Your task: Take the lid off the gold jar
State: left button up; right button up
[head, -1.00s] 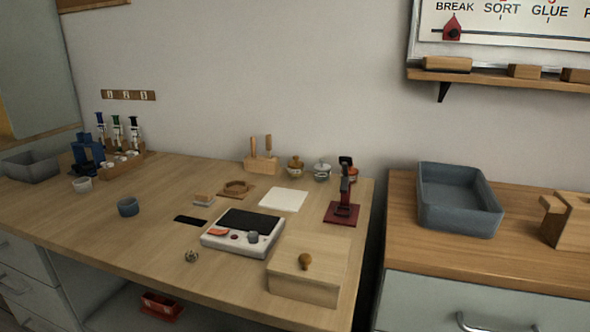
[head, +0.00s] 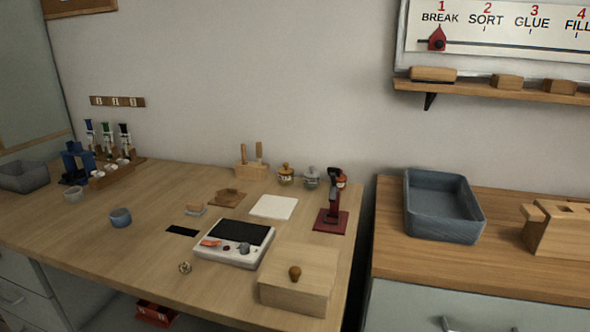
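A small gold-coloured jar (head: 285,175) stands at the back of the wooden table, near the wall. It looks lidded, with a knob on top, but it is small and I cannot make out the lid's edge. A grey jar (head: 311,178) stands just to its right. A third, reddish jar (head: 342,180) is partly hidden behind a dark stand. Neither of my grippers is in view.
A wooden tool holder (head: 252,171) stands left of the gold jar. A dark stand on a red base (head: 331,219) is in front and to the right. A white sheet (head: 274,207), a white device (head: 234,243) and a wooden box (head: 297,280) lie nearer. A blue-grey bin (head: 442,207) sits on the right counter.

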aim_at(286, 171)
jog(key=j+z, duration=0.1)
jog(key=z, duration=0.35)
jog(key=j+z, duration=0.1)
jog(key=z, duration=0.35)
jog(key=j+z, duration=0.15)
jog(key=z, duration=0.25)
jog(key=k+j+z, duration=0.2)
jog(key=j+z, duration=0.2)
jog(key=k+j+z, duration=0.35)
jog(key=k+j, duration=0.25)
jog(key=k+j+z, duration=0.1)
jog(key=k+j, duration=0.15)
jog(key=j, duration=0.25)
